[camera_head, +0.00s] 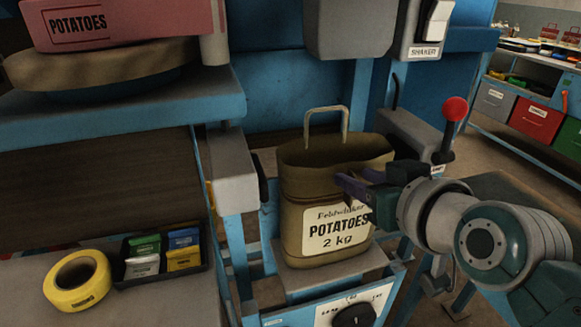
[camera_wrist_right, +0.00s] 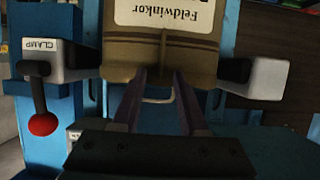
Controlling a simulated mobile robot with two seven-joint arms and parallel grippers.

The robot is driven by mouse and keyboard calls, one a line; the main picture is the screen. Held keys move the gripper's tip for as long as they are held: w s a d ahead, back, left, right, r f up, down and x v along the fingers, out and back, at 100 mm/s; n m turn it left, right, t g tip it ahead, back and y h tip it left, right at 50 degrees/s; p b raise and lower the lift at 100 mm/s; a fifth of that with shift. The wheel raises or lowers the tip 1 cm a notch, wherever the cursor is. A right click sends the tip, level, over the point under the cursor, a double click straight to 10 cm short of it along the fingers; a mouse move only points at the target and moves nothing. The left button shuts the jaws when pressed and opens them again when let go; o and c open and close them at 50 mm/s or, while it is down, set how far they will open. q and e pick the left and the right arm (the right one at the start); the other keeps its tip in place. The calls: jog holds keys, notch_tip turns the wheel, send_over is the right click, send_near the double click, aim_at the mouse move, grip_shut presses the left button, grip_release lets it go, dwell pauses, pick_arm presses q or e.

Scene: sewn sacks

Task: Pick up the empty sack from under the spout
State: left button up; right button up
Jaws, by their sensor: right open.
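The brown paper sack (camera_head: 300,225), labelled POTATOES 2 kg, stands upright with its mouth open on a small grey platform (camera_head: 330,278) below the grey spout (camera_head: 350,30). A wire loop (camera_head: 327,112) rises at its back rim. My right gripper (camera_head: 345,186) comes in from the right, its purple fingers at the sack's upper front, just above the label. In the wrist view the open fingers (camera_wrist_right: 160,80) reach over the sack's rim area (camera_wrist_right: 160,62); whether they touch it I cannot tell. My left gripper is not in view.
Grey clamp blocks (camera_head: 233,170) (camera_head: 405,130) flank the sack. A lever with a red knob (camera_head: 455,108) stands behind my right wrist. A yellow tape roll (camera_head: 77,282) and a black tray (camera_head: 165,268) of small packets lie at left.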

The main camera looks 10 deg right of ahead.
grip_shut()
dwell(1.3)
